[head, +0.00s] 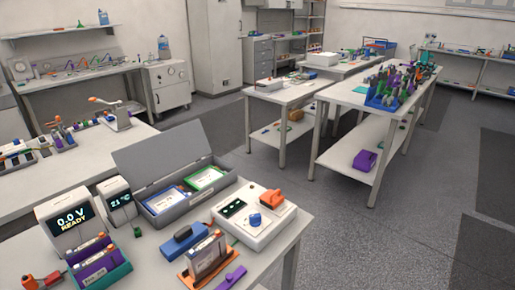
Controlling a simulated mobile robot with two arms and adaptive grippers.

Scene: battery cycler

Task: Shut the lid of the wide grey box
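The wide grey box (166,216) stands near the back edge of the nearest table, left of the picture's middle. Its lid (162,163) is open, tilted up and back along the box's far side. Inside lie a blue-framed item (166,199) and a green-framed item (206,179), each with a pale face. Neither of my grippers shows in the head view.
Small displays (69,219) stand left of the box. A white device with a blue knob (254,215) stands close to its right front. A blue block (186,240) and an orange holder (206,262) lie in front. Other benches fill the room behind, with open floor (405,225) at right.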

